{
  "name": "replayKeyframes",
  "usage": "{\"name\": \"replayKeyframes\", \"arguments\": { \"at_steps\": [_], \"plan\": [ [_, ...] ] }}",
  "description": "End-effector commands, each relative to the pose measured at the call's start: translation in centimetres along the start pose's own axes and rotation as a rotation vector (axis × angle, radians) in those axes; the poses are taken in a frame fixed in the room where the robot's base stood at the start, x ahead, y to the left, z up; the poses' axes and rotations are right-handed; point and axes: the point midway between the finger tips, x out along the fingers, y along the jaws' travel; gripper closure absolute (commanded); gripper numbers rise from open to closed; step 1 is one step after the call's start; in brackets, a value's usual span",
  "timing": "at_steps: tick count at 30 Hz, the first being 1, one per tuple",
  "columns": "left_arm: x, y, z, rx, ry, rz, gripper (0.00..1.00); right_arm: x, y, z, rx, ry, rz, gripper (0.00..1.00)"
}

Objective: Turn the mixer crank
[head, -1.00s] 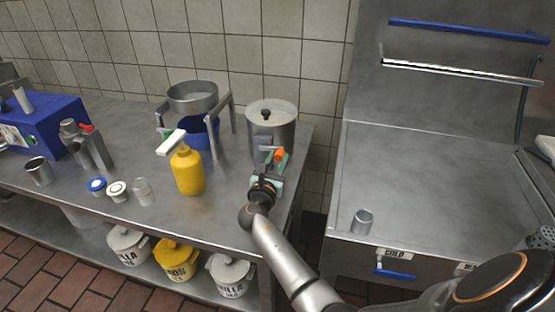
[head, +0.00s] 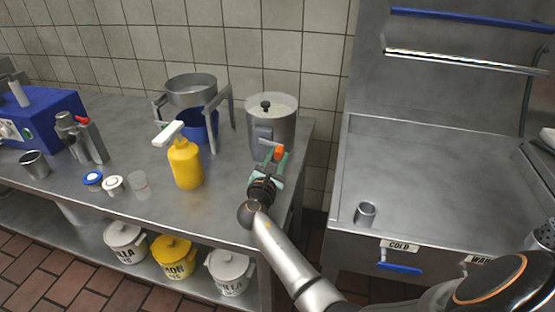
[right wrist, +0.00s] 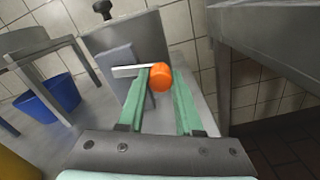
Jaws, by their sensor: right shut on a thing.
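The mixer is a silver drum (head: 285,130) with a pale top and a black knob, at the right end of the steel counter. Its crank has an orange handle (head: 279,153), and in the right wrist view a light crank arm (right wrist: 130,71) runs from the drum's grey side block to that orange handle (right wrist: 161,77). My right gripper (head: 272,162) is at the drum's front, its green fingers (right wrist: 165,85) shut on the orange handle. The fingers partly hide the crank in the head view. My left gripper is not in view.
A yellow pump bottle (head: 187,168) stands left of the mixer. Behind it are a blue bucket (head: 203,128) and a metal bowl (head: 190,93) on a stand. A steel sink unit (head: 440,180) stands to the right, across a gap. The counter's front edge (head: 200,232) runs below my arm.

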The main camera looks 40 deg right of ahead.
Motion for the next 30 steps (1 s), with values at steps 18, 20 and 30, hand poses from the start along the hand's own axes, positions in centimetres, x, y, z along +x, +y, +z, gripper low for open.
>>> {"name": "replayKeyframes", "arguments": {
  "at_steps": [18,20,30],
  "plan": [
    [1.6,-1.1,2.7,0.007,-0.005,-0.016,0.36,0.1,-0.1,-2.0,0.318,-0.002,0.000,1.00],
    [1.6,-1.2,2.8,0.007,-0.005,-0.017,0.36,0.1,-0.1,-2.0,0.326,-0.002,-0.001,1.00],
    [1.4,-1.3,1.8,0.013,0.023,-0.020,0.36,0.1,-0.1,-2.0,0.335,-0.001,-0.001,1.00]
  ]
}}
